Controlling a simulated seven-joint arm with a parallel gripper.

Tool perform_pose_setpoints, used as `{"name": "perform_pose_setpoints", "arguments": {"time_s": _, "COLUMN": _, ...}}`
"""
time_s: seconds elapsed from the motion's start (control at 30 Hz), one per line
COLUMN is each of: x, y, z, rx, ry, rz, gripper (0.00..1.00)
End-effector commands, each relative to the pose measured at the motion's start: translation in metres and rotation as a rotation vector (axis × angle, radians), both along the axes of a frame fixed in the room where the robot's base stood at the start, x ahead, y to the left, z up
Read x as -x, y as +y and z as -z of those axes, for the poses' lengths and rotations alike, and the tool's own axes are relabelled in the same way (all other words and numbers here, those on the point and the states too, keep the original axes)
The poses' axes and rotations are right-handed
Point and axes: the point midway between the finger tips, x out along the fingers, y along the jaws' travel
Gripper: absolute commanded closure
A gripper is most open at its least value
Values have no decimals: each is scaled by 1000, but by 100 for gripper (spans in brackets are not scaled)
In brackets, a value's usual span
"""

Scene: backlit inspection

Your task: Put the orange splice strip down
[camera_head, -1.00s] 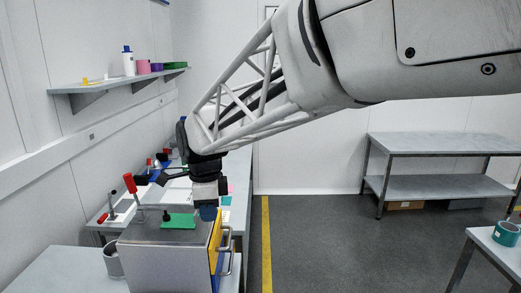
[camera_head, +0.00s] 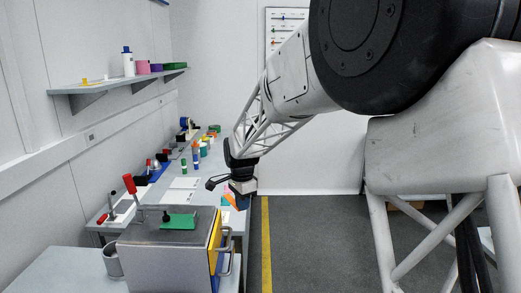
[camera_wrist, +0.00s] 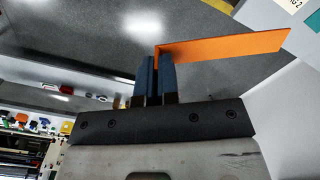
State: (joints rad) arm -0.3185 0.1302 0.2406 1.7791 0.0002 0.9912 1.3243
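The orange splice strip (camera_wrist: 230,47) is a flat, long piece that sticks out to the right from between my fingertips in the wrist view. My gripper (camera_wrist: 157,75) has two blue fingers close together, shut on one end of the strip. In the head view my gripper (camera_head: 240,203) hangs over the right edge of the long bench, beyond the grey box. A small orange patch of the strip (camera_head: 229,196) shows beside the fingers there. The strip is off any surface, as far as I can tell.
The long bench (camera_head: 205,185) holds white sheets and several bottles. A shelf (camera_head: 110,85) runs along the left wall. Open floor lies to the right.

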Motion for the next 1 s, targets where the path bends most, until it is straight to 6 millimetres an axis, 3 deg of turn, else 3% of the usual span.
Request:
{"name": "perform_pose_setpoints", "arguments": {"time_s": 0.2, "x": -37, "y": -31, "z": 46, "rx": 1, "ry": 3, "rz": -88, "gripper": 100}}
{"name": "perform_pose_setpoints", "arguments": {"time_s": 0.5, "x": -72, "y": -79, "z": 123, "rx": 1, "ry": 4, "rz": -233, "gripper": 100}}
{"name": "perform_pose_setpoints", "arguments": {"time_s": 1.0, "x": -92, "y": -171, "z": 273, "rx": -1, "ry": 5, "rz": -511, "gripper": 100}}
